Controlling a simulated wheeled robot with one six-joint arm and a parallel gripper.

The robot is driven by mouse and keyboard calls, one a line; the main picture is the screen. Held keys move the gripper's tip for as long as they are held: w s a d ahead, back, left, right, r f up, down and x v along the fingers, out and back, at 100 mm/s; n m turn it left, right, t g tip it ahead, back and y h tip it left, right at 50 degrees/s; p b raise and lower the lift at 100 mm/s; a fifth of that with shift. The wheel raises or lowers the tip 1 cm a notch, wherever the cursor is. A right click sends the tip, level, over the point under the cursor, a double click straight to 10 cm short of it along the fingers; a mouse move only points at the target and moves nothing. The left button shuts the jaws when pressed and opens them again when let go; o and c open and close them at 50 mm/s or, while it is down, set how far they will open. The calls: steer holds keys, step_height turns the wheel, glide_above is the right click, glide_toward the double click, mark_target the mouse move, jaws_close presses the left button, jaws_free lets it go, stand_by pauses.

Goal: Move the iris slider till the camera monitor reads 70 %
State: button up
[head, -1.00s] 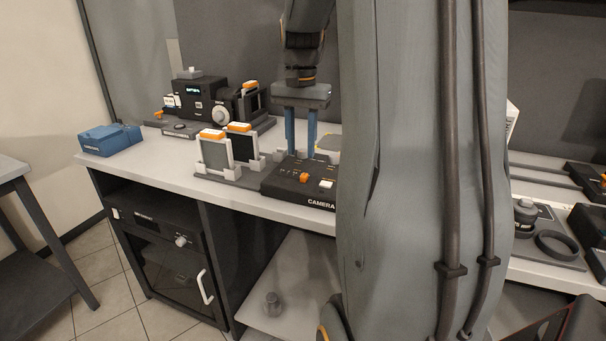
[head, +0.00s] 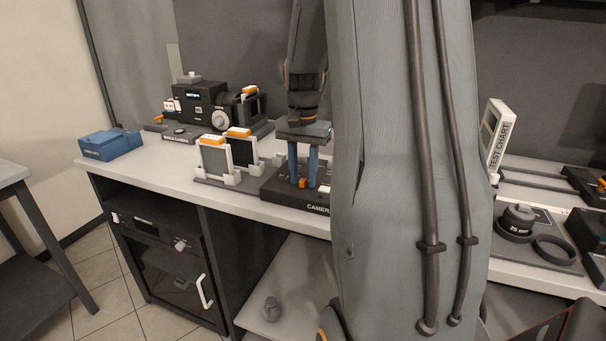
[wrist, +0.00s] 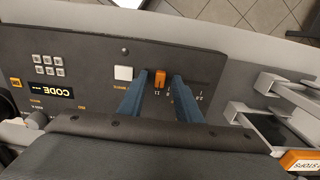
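The iris slider is taken to be the small orange knob (wrist: 160,78) on the black camera panel (wrist: 100,60); the head view shows it too (head: 303,183). Printed scale marks run beside it in the wrist view. My gripper (wrist: 159,78) has its two blue fingers on either side of the knob, with a gap on each side. It is open, low over the panel, as the head view also shows (head: 303,184). A screen on the panel (wrist: 52,92) reads CODE with dashes. I see no percentage readout, and my arm hides part of the panel.
A white button (wrist: 123,72) sits beside the slider. Framed plates with orange tops (head: 213,155) stand in a holder left of the panel. A black camera-like device (head: 200,105) and a blue box (head: 110,143) are farther left. A test chart (head: 497,135) stands at right.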

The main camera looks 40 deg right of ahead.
mark_target(283, 182)
jaws_close()
steer(key=w+a, duration=0.1)
steer(key=w+a+p, duration=0.1)
steer(key=w, duration=0.1)
steer(key=w+a, duration=0.1)
steer(key=w, duration=0.1)
steer(key=shift+w, duration=0.1)
steer(key=shift+o, duration=0.4)
jaws_free()
step_height(283, 182, up, 8)
steer(key=shift+b, duration=0.3)
